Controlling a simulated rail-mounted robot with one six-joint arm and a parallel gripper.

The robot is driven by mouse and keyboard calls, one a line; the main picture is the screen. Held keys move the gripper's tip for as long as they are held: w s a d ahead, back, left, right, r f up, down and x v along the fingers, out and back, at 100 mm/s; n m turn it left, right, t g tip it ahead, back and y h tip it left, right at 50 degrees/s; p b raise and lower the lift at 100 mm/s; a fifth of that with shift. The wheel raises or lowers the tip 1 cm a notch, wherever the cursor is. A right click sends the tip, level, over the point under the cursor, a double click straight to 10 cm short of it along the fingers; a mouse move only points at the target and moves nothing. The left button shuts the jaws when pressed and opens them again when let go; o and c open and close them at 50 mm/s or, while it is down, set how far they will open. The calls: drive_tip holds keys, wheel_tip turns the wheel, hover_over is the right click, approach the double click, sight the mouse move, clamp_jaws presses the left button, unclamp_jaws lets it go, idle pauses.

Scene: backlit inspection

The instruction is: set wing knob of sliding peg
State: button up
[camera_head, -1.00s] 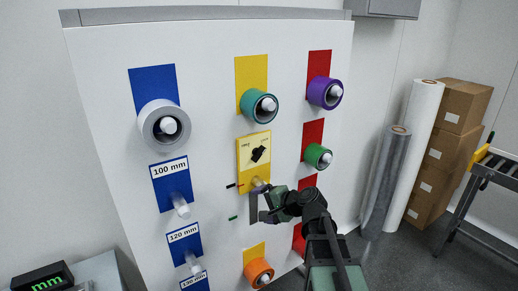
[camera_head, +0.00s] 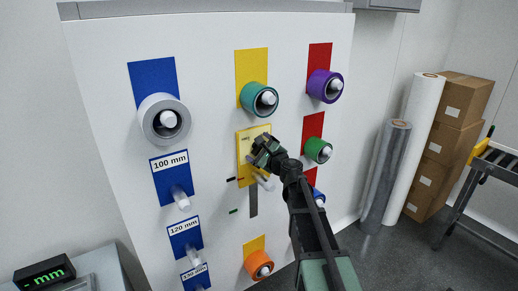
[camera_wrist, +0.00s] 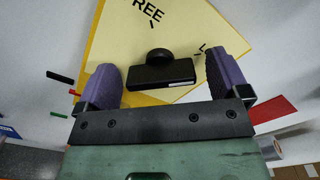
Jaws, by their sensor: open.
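The wing knob (camera_wrist: 165,73) is a black bar with a round boss. It sits on a yellow plate (camera_wrist: 120,50) with "REE" lettering and a second mark at its right, partly hidden. In the head view the plate (camera_head: 242,140) is on the white panel, and my gripper covers the knob. My gripper (camera_head: 262,148) is open in front of the plate. In the wrist view its purple fingers (camera_wrist: 165,70) stand on either side of the knob, with gaps visible. The pale sliding peg (camera_head: 264,183) sticks out just below the plate, above a grey vertical slot (camera_head: 253,203).
Tape rolls sit on pegs around the plate: teal (camera_head: 259,99), purple (camera_head: 325,86), green (camera_head: 318,150), orange (camera_head: 258,264) and grey (camera_head: 164,121). Short red, black and green marks lie left of the slot. Bare pegs by blue labels are at left.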

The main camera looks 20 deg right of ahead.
drive_tip(key=shift+w, duration=0.3)
drive_tip(key=c, duration=0.9)
drive_tip(key=shift+c, duration=0.2)
drive_tip(key=shift+a+n, duration=0.1)
drive_tip(key=shift+n, duration=0.3)
drive_tip(key=n, duration=0.8)
drive_tip(key=shift+f, duration=0.1)
drive_tip(key=n, duration=0.4)
drive_tip(key=shift+n, duration=0.3)
drive_tip(key=shift+f+n, duration=0.1)
drive_tip(key=shift+n, duration=2.2)
